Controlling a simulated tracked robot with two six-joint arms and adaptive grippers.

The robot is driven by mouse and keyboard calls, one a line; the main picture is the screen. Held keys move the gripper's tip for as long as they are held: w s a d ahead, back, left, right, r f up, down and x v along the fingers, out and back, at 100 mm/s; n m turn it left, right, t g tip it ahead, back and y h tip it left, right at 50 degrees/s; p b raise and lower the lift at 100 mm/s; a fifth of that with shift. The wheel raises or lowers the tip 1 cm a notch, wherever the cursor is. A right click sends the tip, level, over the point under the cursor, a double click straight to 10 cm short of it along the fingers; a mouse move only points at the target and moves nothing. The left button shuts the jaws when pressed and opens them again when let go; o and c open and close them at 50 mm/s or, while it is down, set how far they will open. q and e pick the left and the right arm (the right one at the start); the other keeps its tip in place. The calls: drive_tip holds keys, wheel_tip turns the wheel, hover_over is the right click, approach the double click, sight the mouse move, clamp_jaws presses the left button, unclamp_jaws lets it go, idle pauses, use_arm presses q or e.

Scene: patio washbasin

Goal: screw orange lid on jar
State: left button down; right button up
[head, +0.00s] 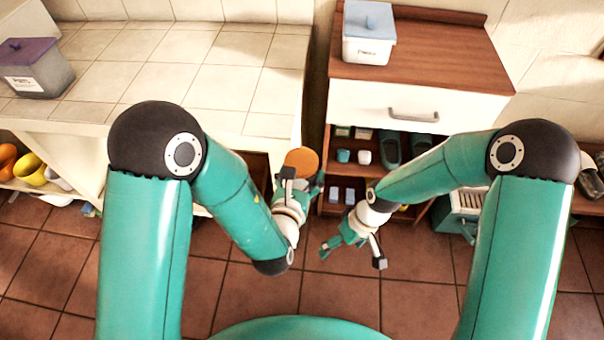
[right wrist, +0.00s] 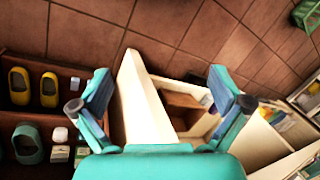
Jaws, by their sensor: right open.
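The round orange lid (head: 302,160) shows at the fingertips of my left gripper (head: 301,181), in front of the left counter's right end. The left gripper appears shut on it. The lid faces up; whether a jar is under it is hidden by the fingers, and no separate jar can be made out. My right gripper (head: 352,256) is open and empty, lower and to the right of the lid, above the tiled floor. In the right wrist view its two fingers (right wrist: 160,95) are spread wide with nothing between them.
A grey container with a purple lid (head: 38,68) stands on the left tiled counter (head: 190,70). A white container with a blue lid (head: 368,32) stands on the wooden cabinet top (head: 440,60). Shelves below hold shoes and cups. The counter's middle is clear.

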drive_tip(key=s+d+f+m+t, duration=0.2)
drive_tip(key=s+d+f+m, duration=0.2)
drive_tip(key=s+f+m, duration=0.2)
drive_tip(key=s+m, duration=0.1)
drive_tip(key=s, duration=0.1)
drive_tip(key=shift+s+f+y, duration=0.35)
drive_tip(key=shift+y, duration=0.05)
use_arm(q)
drive_tip(key=shift+r, duration=0.1)
drive_tip(key=shift+w+a+n+y, duration=0.3)
drive_tip(key=shift+a+y, duration=0.1)
drive_tip(key=shift+a, duration=0.1)
drive_tip(key=s+a+f+n+g+y, duration=0.1)
drive_tip(key=s+a+n+g+y, duration=0.1)
drive_tip(key=a+n+y, duration=0.4)
drive_tip(key=s+a+f+n+g+y, duration=0.1)
drive_tip(key=s+a+n+g+y, duration=0.1)
drive_tip(key=a+n+y, duration=0.4)
drive_tip(key=a+g+y, duration=0.1)
drive_tip(key=a, duration=0.4)
drive_tip(key=shift+s+y, duration=0.25)
drive_tip(key=shift+y, duration=0.05)
